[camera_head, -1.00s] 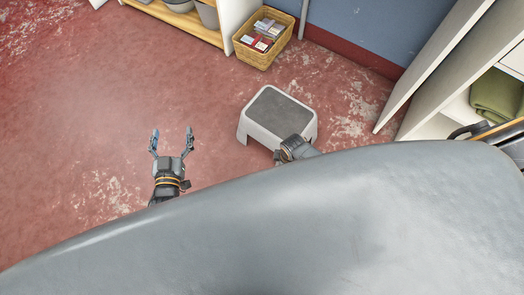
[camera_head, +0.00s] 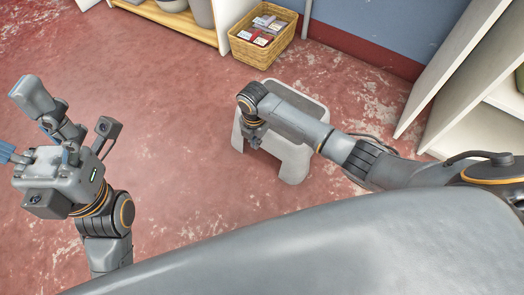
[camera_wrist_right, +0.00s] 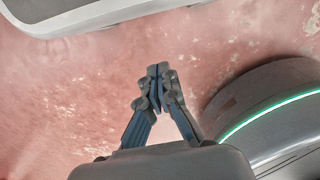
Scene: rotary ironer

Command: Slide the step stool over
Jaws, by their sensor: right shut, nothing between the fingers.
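The step stool (camera_head: 293,164), pale grey-white with a darker top, stands upright on the floor in the middle of the head view. My right forearm crosses in front of it and hides much of its top. My right gripper (camera_head: 251,138) points down by the stool's near left side. In the right wrist view its fingers (camera_wrist_right: 158,88) are shut and empty. The stool's edge (camera_wrist_right: 95,18) shows there at the top left, apart from the fingertips in the picture. My left gripper (camera_head: 22,125) is raised at the left edge, fingers spread, one partly cut off by the frame.
A wicker basket (camera_head: 262,48) with small boxes stands behind the stool by the blue wall. A wooden shelf (camera_head: 178,20) is to its left, white cabinet panels (camera_head: 455,70) to the right. Red floor (camera_head: 165,110) left of the stool is clear.

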